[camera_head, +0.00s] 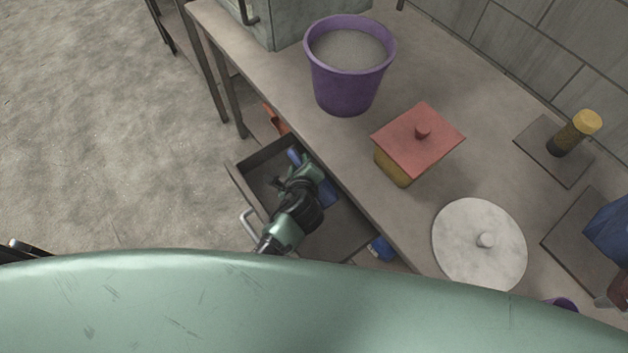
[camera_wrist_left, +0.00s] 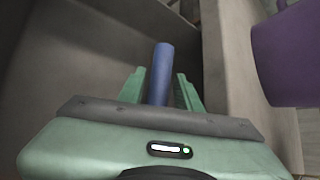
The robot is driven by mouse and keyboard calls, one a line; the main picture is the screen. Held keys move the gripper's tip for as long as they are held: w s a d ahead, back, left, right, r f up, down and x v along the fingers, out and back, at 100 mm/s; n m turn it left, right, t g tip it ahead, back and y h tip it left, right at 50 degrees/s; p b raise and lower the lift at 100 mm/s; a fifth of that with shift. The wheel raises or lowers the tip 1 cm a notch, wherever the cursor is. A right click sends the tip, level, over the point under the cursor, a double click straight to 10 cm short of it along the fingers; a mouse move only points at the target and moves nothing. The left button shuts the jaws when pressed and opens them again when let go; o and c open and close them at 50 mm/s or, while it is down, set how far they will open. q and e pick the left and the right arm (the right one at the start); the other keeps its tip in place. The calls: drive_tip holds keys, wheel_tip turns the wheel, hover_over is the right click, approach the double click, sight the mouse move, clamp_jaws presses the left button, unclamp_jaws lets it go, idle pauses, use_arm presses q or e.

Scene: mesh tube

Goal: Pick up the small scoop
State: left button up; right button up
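The small scoop, blue, lies in the open drawer (camera_head: 258,172). In the head view its parts show on both sides of my left gripper (camera_head: 305,172), at the scoop's upper end (camera_head: 293,157) and right of the fingers. In the left wrist view a long blue part of the scoop (camera_wrist_left: 161,70) runs between the two green fingers (camera_wrist_left: 160,92). The fingers stand apart, with a gap visible on each side of it. The gripper is open around the scoop, down in the drawer.
On the counter stand a purple bucket (camera_head: 340,95) with pale contents, a red-lidded box (camera_head: 418,138), a round pale lid (camera_head: 475,250) and a yellow-capped jar (camera_head: 575,130). The drawer walls surround my left gripper. Another blue item (camera_head: 381,249) shows below the counter.

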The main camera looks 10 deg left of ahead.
use_arm(q)
clamp_jaws()
drive_tip(key=shift+r, duration=0.5)
drive_tip(key=s, duration=0.2)
drive_tip(key=s+b, duration=0.1)
drive_tip(key=shift+s+d, duration=0.35)
drive_tip(key=shift+d, duration=0.05)
wheel_tip(320, 180, up, 14)
drive_tip(key=p, duration=0.1)
drive_tip(key=shift+p, duration=0.35)
drive_tip(key=shift+s, duration=0.15)
